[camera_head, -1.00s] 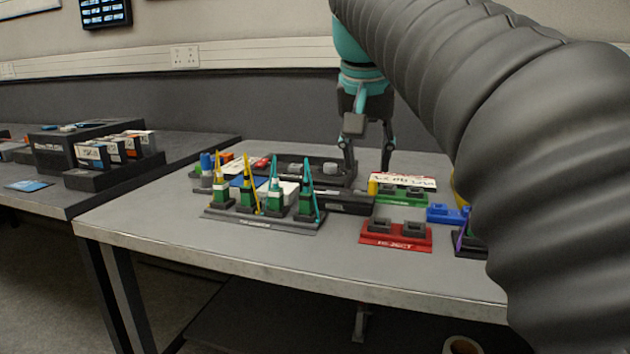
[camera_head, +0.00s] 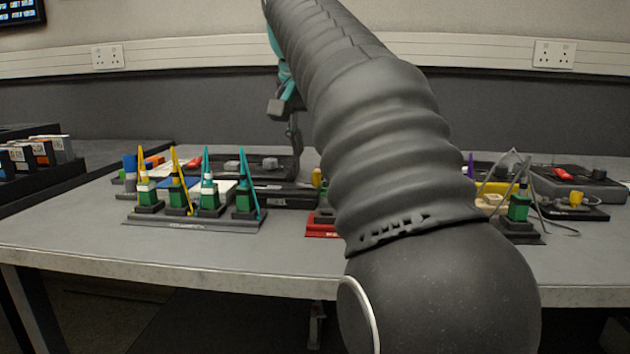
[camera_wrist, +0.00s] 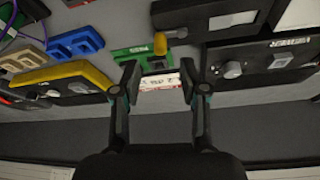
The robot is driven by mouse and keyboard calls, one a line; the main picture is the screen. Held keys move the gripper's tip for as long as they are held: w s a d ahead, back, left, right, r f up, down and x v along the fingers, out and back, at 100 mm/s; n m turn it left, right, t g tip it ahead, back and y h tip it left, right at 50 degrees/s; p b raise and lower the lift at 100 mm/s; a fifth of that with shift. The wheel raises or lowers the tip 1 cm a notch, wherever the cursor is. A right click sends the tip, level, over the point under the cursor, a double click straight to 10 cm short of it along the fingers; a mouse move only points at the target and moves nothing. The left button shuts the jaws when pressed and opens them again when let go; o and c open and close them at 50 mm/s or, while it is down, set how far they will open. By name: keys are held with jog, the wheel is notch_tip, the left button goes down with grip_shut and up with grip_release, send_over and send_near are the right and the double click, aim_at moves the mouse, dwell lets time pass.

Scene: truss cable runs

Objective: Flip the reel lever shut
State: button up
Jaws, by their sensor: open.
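I cannot tell for sure which part is the reel lever. My gripper (camera_wrist: 160,82) is open and empty in the wrist view, a fingertip on each side. Between and beyond the fingertips lie a white-and-red label plate (camera_wrist: 164,82) and a green block (camera_wrist: 127,54). A short yellow upright piece (camera_wrist: 160,38) stands by the green block. To the right is a dark unit with a grey knob (camera_wrist: 233,69). In the head view my gripper (camera_head: 291,125) hangs above the table's far side, partly hidden by my arm.
A rack of green connectors with coloured cables (camera_head: 195,222) stands front left on the table (camera_head: 90,235). A red block (camera_head: 320,230) is partly behind my arm. At right are a connector with looped grey cable (camera_head: 518,208) and dark units (camera_head: 575,183). The front table strip is clear.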

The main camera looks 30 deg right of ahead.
aim_at(316, 173)
jog(key=b+x, duration=0.1)
jog(key=x, duration=0.5)
jog(key=shift+b, duration=0.35)
grip_shut()
